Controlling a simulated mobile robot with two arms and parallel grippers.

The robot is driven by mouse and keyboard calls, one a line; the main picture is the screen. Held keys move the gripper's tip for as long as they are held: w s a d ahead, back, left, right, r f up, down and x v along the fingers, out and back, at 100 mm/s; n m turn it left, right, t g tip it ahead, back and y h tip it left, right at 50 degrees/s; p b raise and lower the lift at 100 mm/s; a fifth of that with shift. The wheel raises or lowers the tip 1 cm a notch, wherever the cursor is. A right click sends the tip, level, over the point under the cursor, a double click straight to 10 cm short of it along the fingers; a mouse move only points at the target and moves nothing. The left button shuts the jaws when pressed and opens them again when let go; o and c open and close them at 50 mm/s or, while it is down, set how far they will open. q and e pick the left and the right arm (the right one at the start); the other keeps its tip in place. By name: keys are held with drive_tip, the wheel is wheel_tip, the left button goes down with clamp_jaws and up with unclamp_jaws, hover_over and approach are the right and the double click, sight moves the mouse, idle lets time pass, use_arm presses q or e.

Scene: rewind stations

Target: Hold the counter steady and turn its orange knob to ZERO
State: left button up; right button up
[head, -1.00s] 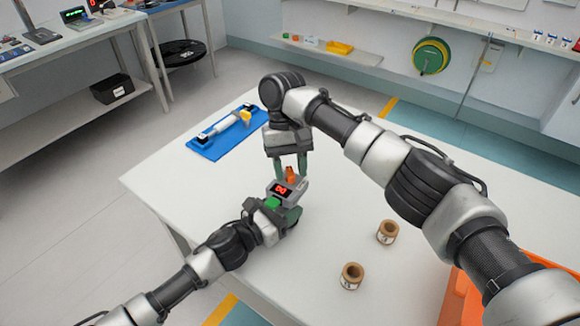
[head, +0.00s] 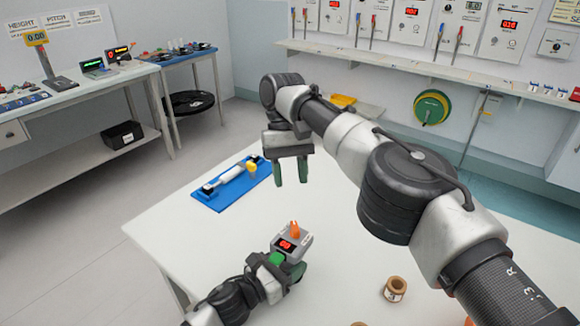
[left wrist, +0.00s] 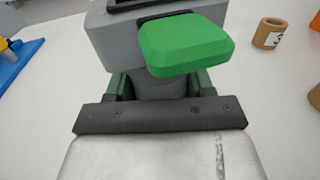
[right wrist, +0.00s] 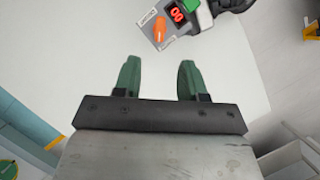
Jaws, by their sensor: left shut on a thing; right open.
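The counter (head: 290,245) is a small grey box on the white table, with a red lit display (head: 285,245), a green button (head: 277,258) and an orange knob (head: 295,230). My left gripper (head: 290,268) is shut on the counter's body; in the left wrist view the green button (left wrist: 185,43) shows large above its fingers. My right gripper (head: 291,172) is open and empty, above the table and apart from the knob. In the right wrist view the orange knob (right wrist: 159,29) stands beyond its open fingers (right wrist: 158,80). The display seems to show two digits, likely 00.
A blue tray (head: 215,200) with a white cylinder tool lies at the table's far left. A brown roll (head: 395,289) stands at the front right, with another partly cut off. The table around the counter is mostly clear.

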idle(0.4)
use_arm(q)
drive_tip(key=o, duration=1.1)
